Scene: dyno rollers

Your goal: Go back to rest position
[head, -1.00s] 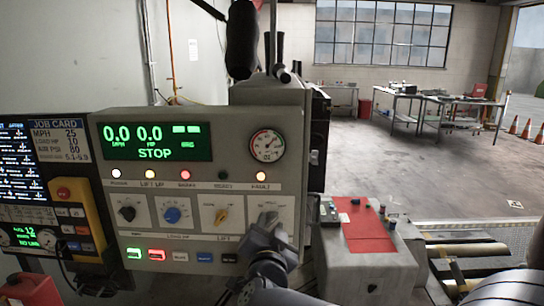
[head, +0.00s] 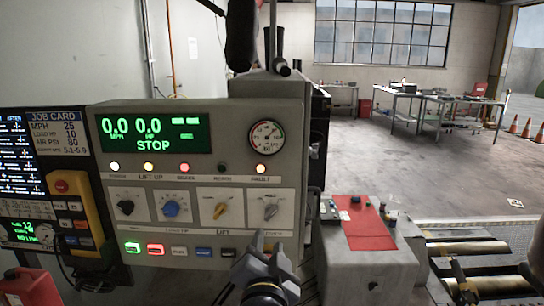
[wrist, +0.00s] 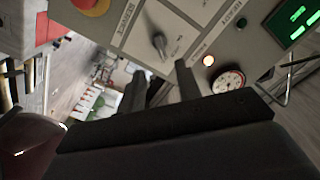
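My gripper (head: 264,250) is low in front of the control panel (head: 215,262), below the grey knob (head: 270,211) at the panel's right end. Its two fingers stand apart with nothing between them. In the wrist view my gripper (wrist: 162,72) also shows a gap between the fingers. A knob (wrist: 159,43) lies beyond the fingertips there, clear of them. The head view shows part of the lower right panel edge hidden behind the gripper.
The panel carries a green display (head: 155,134) reading STOP, a round gauge (head: 267,136), a blue knob (head: 171,208) and a yellow knob (head: 220,210). A grey box with a red top (head: 362,228) stands close at right. Open floor lies beyond.

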